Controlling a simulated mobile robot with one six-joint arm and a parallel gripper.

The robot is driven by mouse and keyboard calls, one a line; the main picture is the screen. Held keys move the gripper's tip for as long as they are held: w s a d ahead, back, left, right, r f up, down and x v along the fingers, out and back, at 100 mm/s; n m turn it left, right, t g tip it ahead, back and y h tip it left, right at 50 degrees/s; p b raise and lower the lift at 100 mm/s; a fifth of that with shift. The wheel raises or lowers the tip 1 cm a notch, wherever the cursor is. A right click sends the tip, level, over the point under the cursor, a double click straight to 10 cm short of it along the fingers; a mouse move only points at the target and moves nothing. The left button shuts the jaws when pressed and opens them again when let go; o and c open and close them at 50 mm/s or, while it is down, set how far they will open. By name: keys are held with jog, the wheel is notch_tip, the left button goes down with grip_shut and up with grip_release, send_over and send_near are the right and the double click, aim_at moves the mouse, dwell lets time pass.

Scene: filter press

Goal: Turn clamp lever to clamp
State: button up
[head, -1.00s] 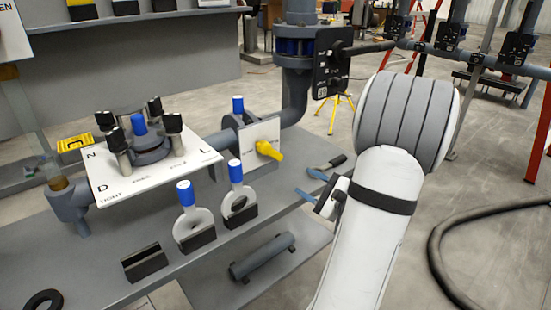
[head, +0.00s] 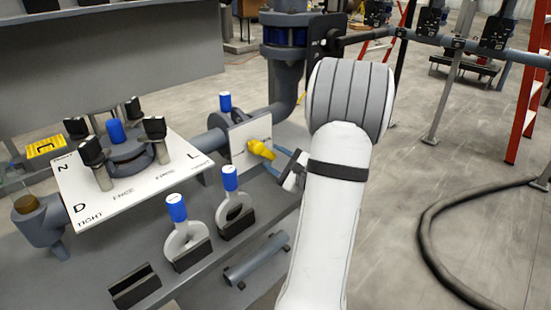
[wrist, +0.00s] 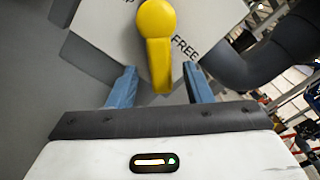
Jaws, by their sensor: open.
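The clamp lever (head: 261,149) is yellow and sits on a white label plate (head: 240,150) on the flange of the pipe. In the wrist view the yellow lever (wrist: 157,45) hangs down from its round hub, and the word FREE shows on the plate (wrist: 200,25) to its right. My gripper (head: 283,162) is just right of the lever in the head view. In the wrist view my gripper (wrist: 160,88) is open, with one blue finger on each side of the lever's lower end. I cannot tell whether either finger touches it.
A white panel (head: 100,205) with black-topped clamps stands left. Two blue-handled rings (head: 186,242) sit in holders on the grey bench (head: 75,285). A thick grey pipe (head: 283,80) rises behind the lever. A black hose (head: 430,235) lies on the floor.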

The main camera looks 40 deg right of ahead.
jog(key=shift+w, duration=0.3)
grip_shut()
dwell(0.4)
